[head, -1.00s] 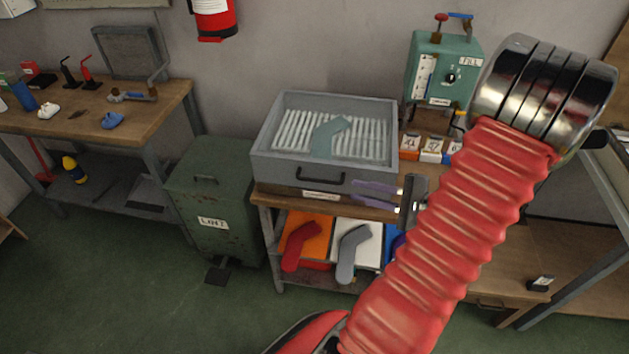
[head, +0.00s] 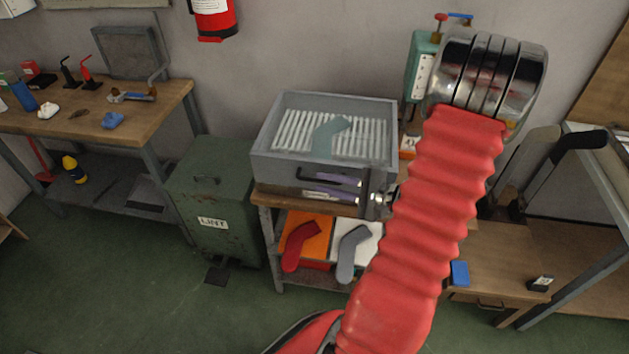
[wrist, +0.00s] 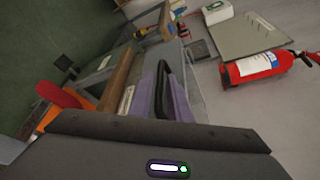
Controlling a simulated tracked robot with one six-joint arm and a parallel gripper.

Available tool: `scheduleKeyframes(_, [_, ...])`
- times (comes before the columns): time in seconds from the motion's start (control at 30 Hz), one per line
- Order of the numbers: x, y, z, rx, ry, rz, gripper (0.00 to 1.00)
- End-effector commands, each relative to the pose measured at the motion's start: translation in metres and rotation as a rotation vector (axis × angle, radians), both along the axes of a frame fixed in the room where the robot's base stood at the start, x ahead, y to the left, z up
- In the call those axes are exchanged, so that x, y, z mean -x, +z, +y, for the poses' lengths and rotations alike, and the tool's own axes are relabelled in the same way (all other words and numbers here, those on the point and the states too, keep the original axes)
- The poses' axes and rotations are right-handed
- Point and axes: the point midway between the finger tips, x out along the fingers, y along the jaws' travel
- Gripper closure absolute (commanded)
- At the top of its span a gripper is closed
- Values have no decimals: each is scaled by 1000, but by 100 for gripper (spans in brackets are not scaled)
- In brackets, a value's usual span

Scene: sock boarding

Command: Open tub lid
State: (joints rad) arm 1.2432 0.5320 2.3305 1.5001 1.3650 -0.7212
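The tub (head: 275,172) is a grey box on the wooden bench. Its see-through lid (head: 300,105) is down, with a ribbed white rack and a grey-green sock shape visible through it. The black handle (head: 303,173) is on the tub's front face and also shows in the wrist view (wrist: 163,70). My gripper (head: 314,184) is in front of the tub, its purple fingers pointing left at handle height. In the wrist view my gripper (wrist: 161,98) is open, with the handle between its fingers. Contact cannot be told. My gripper partly covers the handle's right end.
A green lint bin (head: 213,190) stands left of the bench. A teal fill box (head: 421,75) is behind my arm. A red sock (head: 298,245) and a grey sock (head: 350,250) lie on the shelf below. A fire extinguisher (head: 213,18) hangs on the wall.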

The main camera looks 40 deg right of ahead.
Motion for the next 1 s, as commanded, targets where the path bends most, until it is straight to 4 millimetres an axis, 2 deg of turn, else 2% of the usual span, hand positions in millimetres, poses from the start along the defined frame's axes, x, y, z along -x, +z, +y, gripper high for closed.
scheduleKeyframes(0.3, [-31,-7,11,1,2,1,83])
scheduleKeyframes(0.7, [-36,-8,13,1,1,1,83])
scheduleKeyframes(0.93, [-36,-9,13,0,1,1,98])
scheduleKeyframes(1.0, [-35,-9,13,0,1,2,100])
